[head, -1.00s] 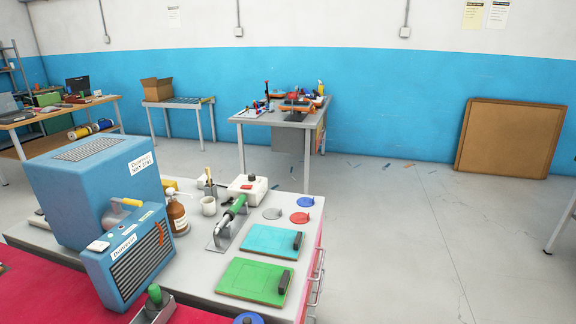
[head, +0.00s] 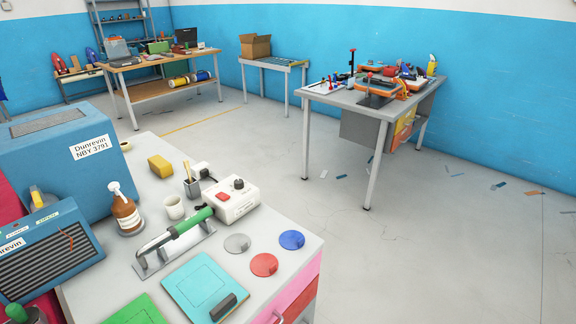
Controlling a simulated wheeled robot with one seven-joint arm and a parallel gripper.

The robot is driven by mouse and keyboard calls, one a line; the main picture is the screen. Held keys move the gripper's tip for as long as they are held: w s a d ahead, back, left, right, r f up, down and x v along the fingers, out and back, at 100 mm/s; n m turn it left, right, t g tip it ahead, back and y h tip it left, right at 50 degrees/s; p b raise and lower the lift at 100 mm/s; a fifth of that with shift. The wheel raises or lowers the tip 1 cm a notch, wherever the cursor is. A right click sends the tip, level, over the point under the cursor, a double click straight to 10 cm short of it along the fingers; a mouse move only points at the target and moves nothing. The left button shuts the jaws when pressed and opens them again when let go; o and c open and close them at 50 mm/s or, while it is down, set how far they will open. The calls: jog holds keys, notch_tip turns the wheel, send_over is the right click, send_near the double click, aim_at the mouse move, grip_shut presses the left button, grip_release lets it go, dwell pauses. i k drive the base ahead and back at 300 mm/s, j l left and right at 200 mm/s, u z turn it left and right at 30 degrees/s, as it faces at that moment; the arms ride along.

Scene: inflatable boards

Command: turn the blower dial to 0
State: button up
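A white control box (head: 232,205) stands on the grey bench, left of the picture's centre. A dark round dial (head: 238,184) sits on its top, beside a red switch (head: 222,197). The dial's setting is too small to read. A heat tool with a green handle (head: 190,222) rests on a metal stand just in front of the box. The large blue machine (head: 50,150) and the smaller blue grilled unit (head: 50,255) stand at the left. My gripper is not in view.
Open floor (head: 440,250) lies right of the bench. A cluttered table (head: 350,97) stands behind.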

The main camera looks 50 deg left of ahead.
aim_at(239, 184)
jog(key=i+u, duration=0.25)
jog(key=i, duration=0.2)
jog(key=i+l+u, duration=0.25)
jog(key=i, duration=0.2)
jog(key=i+l+u, duration=0.25)
jog(key=i, duration=0.15)
jog(key=i+l+u, duration=0.2)
jog(key=u, duration=0.3)
jog(key=i+l+u, duration=0.3)
jog(key=u, duration=0.15)
jog(key=i+l+u, duration=0.2)
jog(key=l+u, duration=0.3)
jog(key=i+l+u, duration=0.1)
jog(key=l+u, duration=0.2)
jog(key=u, duration=0.15)
jog(key=l+u, duration=0.25)
jog(key=l, duration=0.2)
jog(key=l+u, duration=0.25)
jog(key=l, duration=0.25)
